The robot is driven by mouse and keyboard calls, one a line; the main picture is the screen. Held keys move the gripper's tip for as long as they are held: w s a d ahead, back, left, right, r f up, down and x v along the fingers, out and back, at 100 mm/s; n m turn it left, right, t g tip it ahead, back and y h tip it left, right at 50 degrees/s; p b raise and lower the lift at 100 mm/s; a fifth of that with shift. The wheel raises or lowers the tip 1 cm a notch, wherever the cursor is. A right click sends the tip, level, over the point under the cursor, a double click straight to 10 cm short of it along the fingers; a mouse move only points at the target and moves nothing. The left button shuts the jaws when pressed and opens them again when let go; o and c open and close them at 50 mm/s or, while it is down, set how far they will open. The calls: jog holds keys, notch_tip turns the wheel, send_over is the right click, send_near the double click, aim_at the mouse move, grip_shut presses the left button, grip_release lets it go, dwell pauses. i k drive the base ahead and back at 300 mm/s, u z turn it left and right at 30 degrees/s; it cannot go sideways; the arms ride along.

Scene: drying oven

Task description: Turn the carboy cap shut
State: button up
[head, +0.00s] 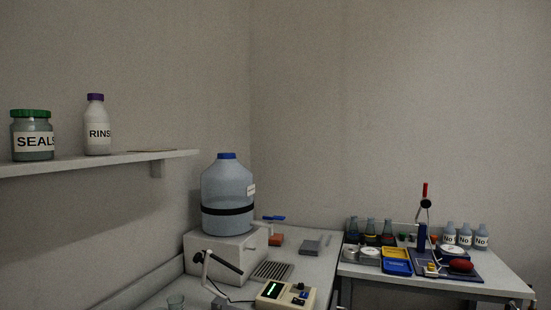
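The carboy (228,200) is a large translucent blue bottle with a dark band around its lower body and a small white label on its right side. It stands upright on a pale box-shaped stand on the left bench. Its blue cap (226,156) sits on the neck at the top. I cannot tell from this distance how tightly the cap sits. My gripper is not in the head view.
A wall shelf (176,154) at left holds a green-lidded jar (32,136) and a purple-capped bottle (96,126). A beige instrument (285,298) and a black-handled lever (222,261) are before the carboy. The right table (495,286) is crowded. Space above the carboy is clear.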

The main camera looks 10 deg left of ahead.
aim_at(225, 155)
jog(key=z, duration=1.7)
jog(key=i, duration=2.65)
jog(key=u, duration=3.6)
